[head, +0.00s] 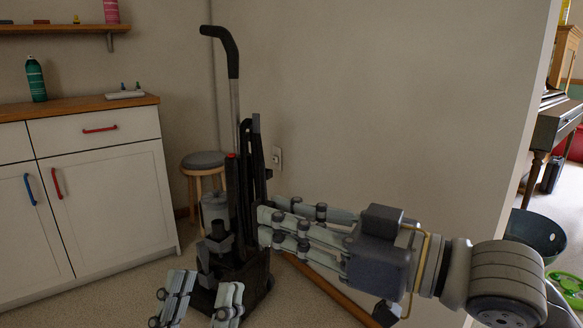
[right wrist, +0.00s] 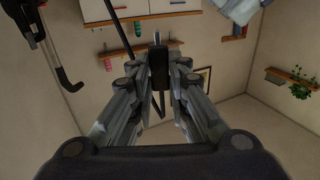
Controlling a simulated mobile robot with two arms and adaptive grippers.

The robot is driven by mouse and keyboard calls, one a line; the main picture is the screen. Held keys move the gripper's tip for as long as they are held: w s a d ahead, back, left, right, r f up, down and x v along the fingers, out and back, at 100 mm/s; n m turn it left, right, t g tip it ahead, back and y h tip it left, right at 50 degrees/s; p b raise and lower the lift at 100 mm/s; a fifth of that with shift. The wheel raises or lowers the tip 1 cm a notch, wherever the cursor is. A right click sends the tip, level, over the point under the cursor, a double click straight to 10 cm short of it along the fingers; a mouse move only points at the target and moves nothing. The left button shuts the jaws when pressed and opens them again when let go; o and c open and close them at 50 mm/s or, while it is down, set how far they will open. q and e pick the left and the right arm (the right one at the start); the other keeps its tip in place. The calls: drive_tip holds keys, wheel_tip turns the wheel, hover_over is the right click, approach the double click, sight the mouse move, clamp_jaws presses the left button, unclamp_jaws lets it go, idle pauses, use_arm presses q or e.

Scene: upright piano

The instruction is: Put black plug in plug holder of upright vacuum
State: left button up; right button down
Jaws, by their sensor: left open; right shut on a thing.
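The upright vacuum (head: 241,274) stands in the middle of the head view, with a black handle (head: 223,45) on a grey pole. My right gripper (head: 262,226) reaches in from the right, its fingertips in front of the vacuum's body. In the right wrist view, the right gripper (right wrist: 159,80) is shut on the black plug (right wrist: 158,66), which sits between its fingertips. The plug is hidden by the fingers in the head view. I cannot make out the plug holder. My left gripper (head: 197,300) is open and empty at the bottom, just in front of the vacuum's base.
A white cabinet (head: 108,190) with a wooden top stands at left. A stool (head: 204,162) is behind the vacuum, and a wall outlet (head: 277,158) is on the wall to its right.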

use_arm(q)
drive_tip(key=shift+w+a+f+m, duration=0.3)
drive_tip(key=shift+a+f, duration=0.15)
drive_tip(key=shift+f, duration=0.2)
use_arm(e)
drive_tip(key=shift+w+a+f, duration=0.25)
drive_tip(key=shift+a+f, duration=0.25)
drive_tip(key=shift+a, duration=0.1)
